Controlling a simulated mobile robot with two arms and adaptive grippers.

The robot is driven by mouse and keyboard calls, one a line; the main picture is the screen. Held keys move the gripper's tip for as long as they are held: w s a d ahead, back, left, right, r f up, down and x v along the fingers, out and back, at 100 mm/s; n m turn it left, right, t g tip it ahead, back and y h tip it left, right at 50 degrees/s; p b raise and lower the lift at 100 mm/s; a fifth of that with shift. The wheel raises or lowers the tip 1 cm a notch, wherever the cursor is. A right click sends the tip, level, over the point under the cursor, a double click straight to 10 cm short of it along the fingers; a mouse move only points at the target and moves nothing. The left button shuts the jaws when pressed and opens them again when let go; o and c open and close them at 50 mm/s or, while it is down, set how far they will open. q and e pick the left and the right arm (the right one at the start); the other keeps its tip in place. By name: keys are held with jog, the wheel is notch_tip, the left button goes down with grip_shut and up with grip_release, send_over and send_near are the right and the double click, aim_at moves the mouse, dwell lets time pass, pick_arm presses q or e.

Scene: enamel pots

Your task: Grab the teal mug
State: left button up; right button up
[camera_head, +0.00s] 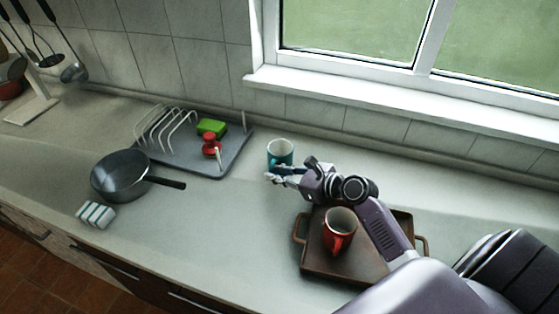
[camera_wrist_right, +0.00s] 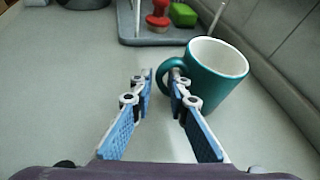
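The teal mug (camera_head: 280,152) stands upright on the counter near the wall, just beyond my right gripper. In the right wrist view the teal mug (camera_wrist_right: 217,82) has a white inside, and its handle points left toward my fingers. My right gripper (camera_wrist_right: 160,80) is open, with its blue-padded fingers apart. The right finger overlaps the handle in that view, and part of the handle shows in the gap between the tips. I cannot tell whether they touch. In the head view my right gripper (camera_head: 282,179) is at the mug's near side. My left gripper is not in view.
A brown tray (camera_head: 335,268) holding a red mug (camera_head: 339,229) lies below my right arm. A grey drying mat (camera_head: 205,166) with a rack, a green block (camera_head: 211,127) and a red object (camera_head: 211,146) is left of the teal mug. A pan (camera_head: 121,175) stands farther left.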

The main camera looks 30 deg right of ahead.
grip_shut()
jog(key=shift+r, duration=0.2)
dwell(0.3)
